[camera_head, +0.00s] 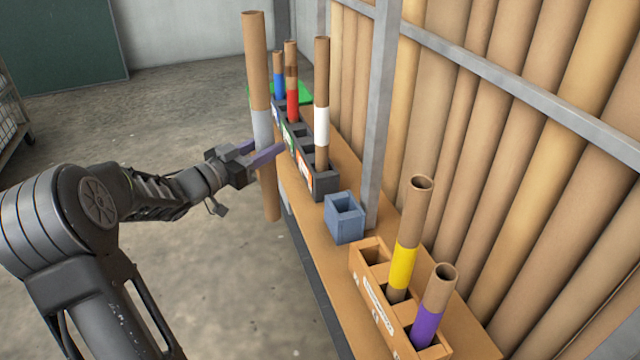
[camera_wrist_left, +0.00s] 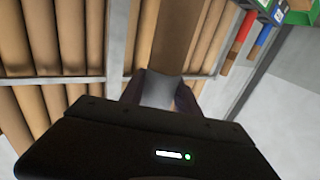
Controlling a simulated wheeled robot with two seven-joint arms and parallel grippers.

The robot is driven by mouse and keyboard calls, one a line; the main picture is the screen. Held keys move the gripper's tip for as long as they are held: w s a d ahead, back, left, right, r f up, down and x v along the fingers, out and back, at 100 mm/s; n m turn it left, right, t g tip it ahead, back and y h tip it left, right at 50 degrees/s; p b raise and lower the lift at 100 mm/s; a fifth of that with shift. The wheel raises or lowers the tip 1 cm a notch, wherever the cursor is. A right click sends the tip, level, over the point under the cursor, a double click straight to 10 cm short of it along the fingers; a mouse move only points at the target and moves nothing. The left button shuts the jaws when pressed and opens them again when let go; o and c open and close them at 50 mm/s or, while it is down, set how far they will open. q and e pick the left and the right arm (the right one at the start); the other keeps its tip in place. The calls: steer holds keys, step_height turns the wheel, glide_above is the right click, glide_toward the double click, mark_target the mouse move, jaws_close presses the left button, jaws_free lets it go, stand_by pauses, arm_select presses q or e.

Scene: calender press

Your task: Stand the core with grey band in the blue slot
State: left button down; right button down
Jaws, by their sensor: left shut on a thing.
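The core with grey band (camera_head: 256,60) is a long brown cardboard tube, held nearly upright beside the shelf's left edge. My left gripper (camera_head: 264,150) is shut on it at or just below the grey band. In the left wrist view the grey band (camera_wrist_left: 158,92) shows between the fingers. The blue slot (camera_head: 344,218) is a small square blue-grey box, open at the top and empty as far as I see. It stands on the shelf, to the right of and nearer than the held core. My right gripper is not in view.
A dark rack (camera_head: 322,183) on the shelf (camera_head: 318,262) holds cores with white (camera_head: 322,125), red (camera_head: 292,104) and blue bands. An orange-brown rack (camera_head: 370,250) in front holds yellow-banded (camera_head: 403,262) and purple-banded (camera_head: 428,322) cores. A grey post (camera_head: 380,120) rises behind the blue slot.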

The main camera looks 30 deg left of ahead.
arm_select(q)
steer(key=shift+d, duration=0.1)
stand_by(0.3)
steer(key=w+d+r+b, duration=0.1)
steer(key=w+d, duration=0.3)
steer(key=d, duration=0.1)
steer(key=w+d+r+m+h+b, duration=0.1)
steer(key=w+d+r+b, duration=0.1)
steer(key=w+d, duration=0.3)
steer(key=w+d+r+h+b, duration=0.1)
steer(key=w+d, duration=0.3)
steer(key=d, duration=0.2)
steer(key=shift+w+d+r+g, duration=0.15)
steer(key=shift+w+d+g, duration=0.05)
steer(key=shift+w+g, duration=0.1)
steer(key=a, duration=0.1)
steer(key=w+a+y, duration=0.1)
steer(key=a+n+y, duration=0.1)
steer(key=shift+w+a+f, duration=0.15)
steer(key=shift+f, duration=0.25)
steer(key=shift+f+b, duration=0.15)
steer(key=shift+b, duration=0.25)
